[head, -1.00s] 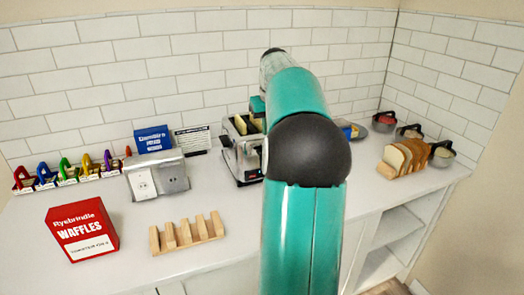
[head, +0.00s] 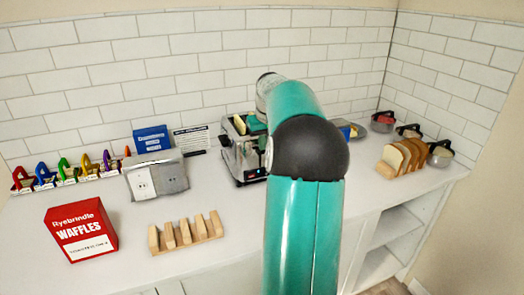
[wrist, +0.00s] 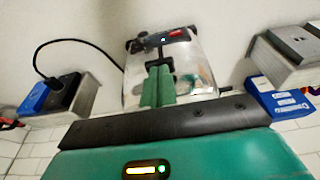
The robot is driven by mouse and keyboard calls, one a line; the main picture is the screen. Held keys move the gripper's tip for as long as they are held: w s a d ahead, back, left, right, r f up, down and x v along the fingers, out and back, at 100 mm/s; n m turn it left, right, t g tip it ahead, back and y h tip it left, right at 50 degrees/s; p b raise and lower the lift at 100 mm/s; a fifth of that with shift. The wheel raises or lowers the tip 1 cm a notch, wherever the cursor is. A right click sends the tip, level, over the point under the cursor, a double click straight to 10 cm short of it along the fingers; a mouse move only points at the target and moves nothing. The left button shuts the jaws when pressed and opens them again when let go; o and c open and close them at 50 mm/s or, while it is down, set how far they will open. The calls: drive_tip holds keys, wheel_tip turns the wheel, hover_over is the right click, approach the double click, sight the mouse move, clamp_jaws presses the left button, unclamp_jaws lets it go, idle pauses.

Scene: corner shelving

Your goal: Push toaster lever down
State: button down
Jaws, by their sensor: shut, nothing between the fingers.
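The toaster (head: 237,160) is a shiny metal box with black trim, at the back of the counter against the tiled wall. Pale bread (head: 241,124) shows in a top slot. My arm covers its right side in the head view, and my gripper is hidden there. In the wrist view, the toaster (wrist: 199,68) fills the upper middle. My gripper's green fingers (wrist: 158,85) are shut, empty and in front of the toaster's end face, near a dark upright slot.
Left of the toaster stand a metal outlet box (head: 170,180) and a blue box (head: 152,139). A red waffle box (head: 81,230) and a wooden rack (head: 185,233) are nearer. Sliced bread (head: 402,158) is at the right. A black cord (wrist: 75,42) runs beside the toaster.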

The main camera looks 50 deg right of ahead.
drive_tip(key=shift+s+a+x, duration=0.35)
drive_tip(key=shift+s+x, duration=0.25)
drive_tip(key=shift+x, duration=2.25)
drive_tip(key=s+a+v, duration=0.1)
drive_tip(key=s+v, duration=0.1)
drive_tip(key=v, duration=1.3)
drive_tip(key=shift+s+a+f, duration=0.2)
drive_tip(key=shift+a, duration=0.05)
